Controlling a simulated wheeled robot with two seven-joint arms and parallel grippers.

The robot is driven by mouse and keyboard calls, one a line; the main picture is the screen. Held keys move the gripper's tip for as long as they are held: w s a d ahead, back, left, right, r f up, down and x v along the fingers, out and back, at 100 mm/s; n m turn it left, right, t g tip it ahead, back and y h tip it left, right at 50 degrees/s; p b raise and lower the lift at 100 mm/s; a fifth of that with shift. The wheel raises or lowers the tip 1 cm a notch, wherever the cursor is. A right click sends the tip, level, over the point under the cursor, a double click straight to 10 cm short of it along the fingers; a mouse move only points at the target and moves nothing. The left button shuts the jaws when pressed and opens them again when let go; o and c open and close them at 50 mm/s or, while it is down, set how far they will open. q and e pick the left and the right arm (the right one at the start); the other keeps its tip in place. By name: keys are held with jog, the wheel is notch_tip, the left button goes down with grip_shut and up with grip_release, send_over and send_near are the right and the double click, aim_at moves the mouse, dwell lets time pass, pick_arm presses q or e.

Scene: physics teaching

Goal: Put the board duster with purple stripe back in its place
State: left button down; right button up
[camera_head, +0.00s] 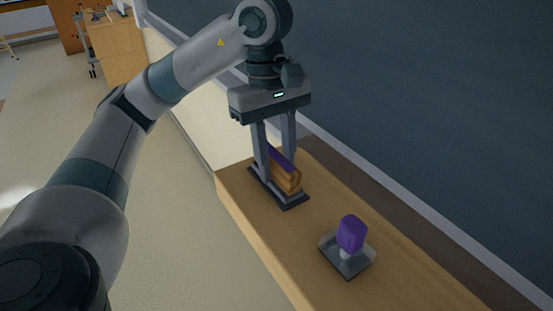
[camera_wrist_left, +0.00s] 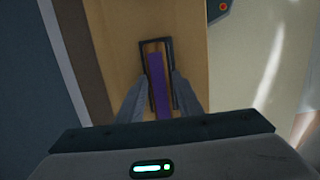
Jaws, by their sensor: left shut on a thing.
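The board duster (camera_head: 286,172) has a wooden body with a purple stripe along its top. It sits at a dark rectangular tray (camera_head: 294,204) on the wooden counter; whether it rests fully on the tray I cannot tell. My left gripper (camera_head: 276,165) points down with its fingers on both sides of the duster, shut on it. In the left wrist view the purple stripe (camera_wrist_left: 159,85) runs lengthwise between the fingers, inside the tray's dark rim (camera_wrist_left: 143,58). The fingers hide part of the duster. My right gripper is not in view.
A purple-topped object on a grey square base (camera_head: 347,262) stands on the counter (camera_head: 395,285), nearer than the tray. A dark wall or board (camera_head: 420,110) rises along the counter's right side. Open floor (camera_head: 190,210) lies to the left. A wooden desk (camera_head: 115,45) is far back.

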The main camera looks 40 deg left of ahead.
pick_arm(q)
jog(key=shift+f, duration=0.1)
jog(key=c, duration=1.3)
grip_release()
jog(key=shift+o, duration=0.6)
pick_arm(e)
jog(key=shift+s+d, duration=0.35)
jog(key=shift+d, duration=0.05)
pick_arm(q)
notch_tip(320, 180, up, 17)
jog(key=w+a+p, duration=0.1)
jog(key=a+p, duration=0.1)
jog(key=shift+a, duration=0.2)
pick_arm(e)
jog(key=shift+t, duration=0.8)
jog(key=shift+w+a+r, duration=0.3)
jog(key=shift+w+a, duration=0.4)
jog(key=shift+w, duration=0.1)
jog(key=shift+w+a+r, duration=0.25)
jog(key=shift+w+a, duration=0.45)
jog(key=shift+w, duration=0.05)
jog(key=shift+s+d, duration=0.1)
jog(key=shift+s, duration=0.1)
